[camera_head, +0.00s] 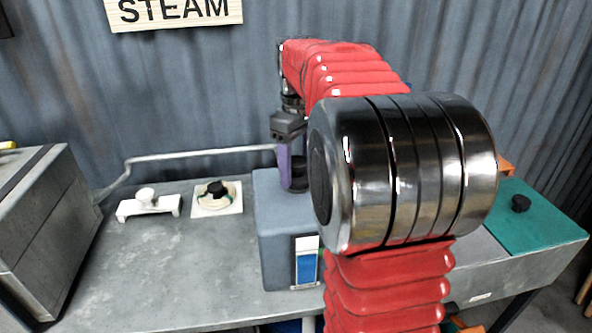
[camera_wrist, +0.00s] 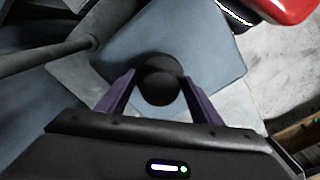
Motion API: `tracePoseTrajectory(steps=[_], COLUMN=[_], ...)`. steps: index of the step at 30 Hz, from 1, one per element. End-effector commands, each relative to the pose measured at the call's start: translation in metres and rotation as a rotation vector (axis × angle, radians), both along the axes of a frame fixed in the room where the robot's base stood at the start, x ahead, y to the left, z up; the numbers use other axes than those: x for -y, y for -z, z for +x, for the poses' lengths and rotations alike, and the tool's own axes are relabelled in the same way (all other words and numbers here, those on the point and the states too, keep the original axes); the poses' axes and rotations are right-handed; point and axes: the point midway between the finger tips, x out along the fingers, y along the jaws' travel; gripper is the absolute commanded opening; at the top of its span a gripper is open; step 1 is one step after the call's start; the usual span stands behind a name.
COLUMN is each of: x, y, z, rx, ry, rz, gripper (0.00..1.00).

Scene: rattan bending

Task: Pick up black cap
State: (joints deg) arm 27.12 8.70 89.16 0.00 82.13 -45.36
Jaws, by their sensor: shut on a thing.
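The black cap (camera_wrist: 159,80) is a dark rounded piece over the blue-grey box, seen in the wrist view. My gripper (camera_wrist: 158,92) has its two purple fingers on either side of the cap and is shut on it. In the head view my gripper (camera_head: 291,175) points down at the top of the blue-grey box (camera_head: 274,236). The cap shows there as a dark shape (camera_head: 299,172) beside a purple finger, partly hidden by my arm. I cannot tell whether the cap touches the box.
A pipe (camera_head: 200,153) runs to the box from the left. A white fixture (camera_head: 148,205) and a white plate with a black knob (camera_head: 217,199) stand left of the box. A green panel with a black knob (camera_head: 521,203) is at right. The grey table (camera_head: 170,270) is clear in front.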

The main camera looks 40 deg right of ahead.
Motion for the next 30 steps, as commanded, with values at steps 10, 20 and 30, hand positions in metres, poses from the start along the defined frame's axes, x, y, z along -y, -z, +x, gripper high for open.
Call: tracePoseTrajectory(steps=[10,20,30], x=[0.000,0.000,0.000], y=[-0.024,-0.078,-0.100], z=[0.000,0.000,0.000], rx=[0.003,0.003,0.000], ry=[0.000,0.000,0.001], rz=[-0.001,-0.001,0.000], gripper=[0.34,0.34,0.34])
